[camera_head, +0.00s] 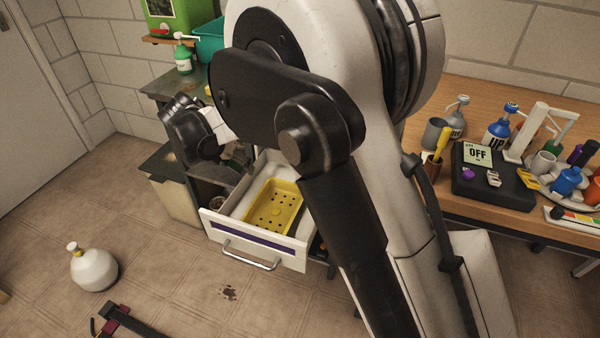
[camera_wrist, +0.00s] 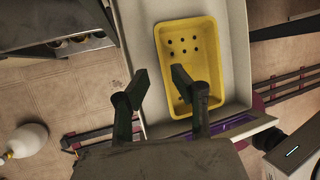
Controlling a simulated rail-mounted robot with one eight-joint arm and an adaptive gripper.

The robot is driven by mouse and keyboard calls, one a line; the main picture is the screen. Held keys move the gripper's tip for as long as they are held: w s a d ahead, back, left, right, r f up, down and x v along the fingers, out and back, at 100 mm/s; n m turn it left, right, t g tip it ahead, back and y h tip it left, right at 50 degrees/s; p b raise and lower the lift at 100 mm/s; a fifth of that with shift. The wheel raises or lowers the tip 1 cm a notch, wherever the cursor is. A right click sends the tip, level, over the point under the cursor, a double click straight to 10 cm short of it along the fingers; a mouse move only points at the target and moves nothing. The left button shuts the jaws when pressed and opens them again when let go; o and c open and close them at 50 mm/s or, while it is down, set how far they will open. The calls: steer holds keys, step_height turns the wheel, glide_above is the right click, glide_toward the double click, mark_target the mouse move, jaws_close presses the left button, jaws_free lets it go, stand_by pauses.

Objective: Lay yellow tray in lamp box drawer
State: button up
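The yellow tray (camera_head: 274,206) lies inside the pulled-out white drawer (camera_head: 215,226), which has a purple strip and a metal handle on its front. The tray's floor has several dark holes. In the wrist view the tray (camera_wrist: 201,70) sits within the drawer (camera_wrist: 235,60), its long side along the drawer's length. My gripper (camera_wrist: 160,86) is open, with a gap between its fingertips and nothing in it. One fingertip overlaps the tray's near left part in the picture; the other is left of the tray. I cannot tell its height. In the head view my arm hides the fingertips.
A workbench (camera_head: 455,199) at right holds bottles, cups and a black device reading OFF (camera_head: 478,155). A white round jug (camera_head: 94,269) stands on the floor at left, near a dark red-black frame (camera_head: 130,325). Shelving with a green spray bottle (camera_head: 183,55) stands behind. Floor before the drawer is mostly clear.

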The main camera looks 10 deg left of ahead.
steer(key=s+d+r+m+y, duration=0.1)
steer(key=s+d+r+m, duration=0.1)
steer(key=d+r+m, duration=0.5)
steer(key=s+d+r+m+y, duration=0.1)
steer(key=s+d+r+m, duration=0.2)
steer(key=d, duration=0.7)
steer(key=s+d+r+m+y, duration=0.1)
steer(key=d+r+m, duration=0.45)
steer(key=d, duration=0.35)
steer(key=s+d+m+t+y, duration=0.1)
steer(key=s+d+m+t, duration=0.2)
steer(key=s+d+m, duration=1.3)
steer(key=s+m, duration=0.1)
steer(key=s, duration=0.2)
steer(key=shift+f+t, duration=0.3)
steer(key=shift+f, duration=0.05)
steer(key=shift+d+r+m, duration=0.1)
steer(key=shift+m, duration=0.15)
step_height(320, 180, up, 7)
steer(key=p, duration=0.7)
steer(key=shift+r+p, duration=0.2)
steer(key=shift+p, duration=0.1)
